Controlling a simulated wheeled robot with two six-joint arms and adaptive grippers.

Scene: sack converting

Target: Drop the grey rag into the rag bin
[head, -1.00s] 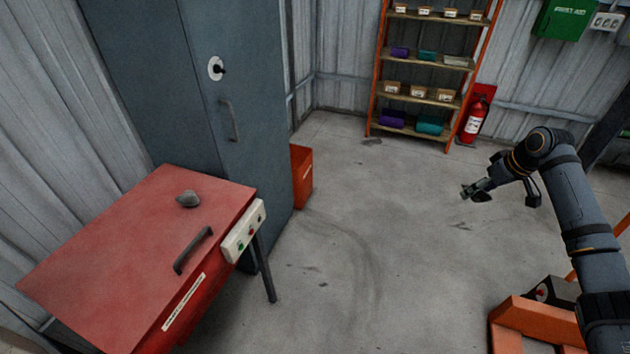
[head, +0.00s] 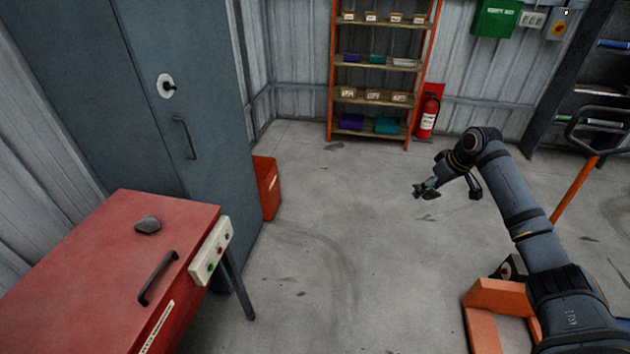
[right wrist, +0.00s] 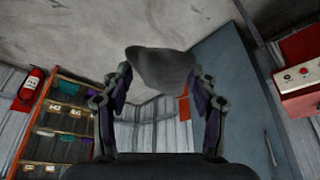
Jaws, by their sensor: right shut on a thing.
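My right gripper (head: 425,190) is held out over the open floor, right of centre in the head view. In the right wrist view its fingers (right wrist: 160,95) are shut on a grey rag (right wrist: 160,68), a crumpled lump at the fingertips. The rag bin (head: 268,187) appears to be the orange-red box on the floor beside the grey-blue cabinet. Part of it also shows in the right wrist view (right wrist: 184,106), beyond the fingers. The gripper is well apart from the bin. My left gripper is not in view.
A red machine or bench (head: 110,260) stands at left with another grey lump (head: 147,224) on top. A tall grey-blue cabinet (head: 190,90) is behind it. An orange shelf (head: 375,95) and a fire extinguisher (head: 427,117) stand at the back. The floor (head: 330,220) between is clear.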

